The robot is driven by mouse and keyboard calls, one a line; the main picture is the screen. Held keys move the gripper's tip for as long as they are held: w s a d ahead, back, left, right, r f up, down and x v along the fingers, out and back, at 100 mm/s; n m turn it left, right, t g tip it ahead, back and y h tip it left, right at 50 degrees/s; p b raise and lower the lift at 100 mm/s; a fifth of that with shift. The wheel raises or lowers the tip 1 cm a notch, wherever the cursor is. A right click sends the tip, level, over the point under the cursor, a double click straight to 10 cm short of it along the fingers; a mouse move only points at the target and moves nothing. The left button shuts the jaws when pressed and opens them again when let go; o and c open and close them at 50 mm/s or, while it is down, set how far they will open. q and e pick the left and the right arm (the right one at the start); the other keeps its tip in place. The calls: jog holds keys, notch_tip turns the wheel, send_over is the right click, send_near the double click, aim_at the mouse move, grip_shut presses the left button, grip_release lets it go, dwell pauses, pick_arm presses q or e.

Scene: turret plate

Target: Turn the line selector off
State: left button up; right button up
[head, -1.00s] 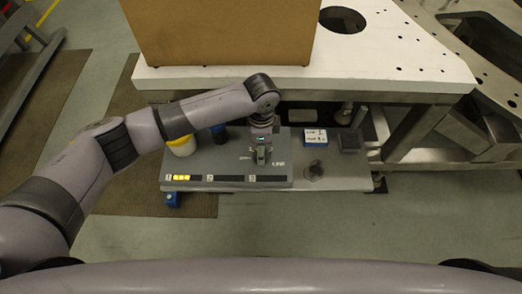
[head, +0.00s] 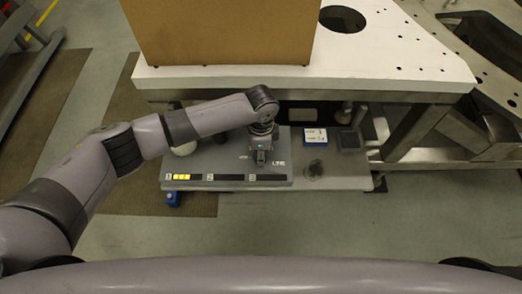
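A grey panel (head: 222,160) lies on the low shelf, marked "LINE" at its right side. Its front edge has a strip numbered 1, 2 and 3, with yellow blocks (head: 181,177) lit beside 1. My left gripper (head: 261,158) points down over the panel, just left of the "LINE" lettering. The line selector itself is not clearly visible; my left gripper covers that spot. I cannot tell whether its fingers are apart or closed, or touching anything. My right gripper is out of view.
A cardboard box (head: 222,30) stands on the white plate (head: 390,50) above and behind the panel. A blue-and-white box (head: 315,137) and a dark square tray (head: 349,140) sit right of the panel. A pale round lid (head: 184,148) shows behind my arm.

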pick_arm(q)
jog(key=c, duration=0.5)
jog(key=shift+r+n+p, duration=0.2)
jog(key=shift+n+p, duration=0.4)
jog(key=shift+p, duration=0.15)
jog(key=n+p, duration=0.5)
jog(key=n, duration=0.1)
jog(key=shift+f+n+p, duration=0.1)
jog(key=shift+n+p, duration=0.65)
jog(key=shift+n, duration=0.05)
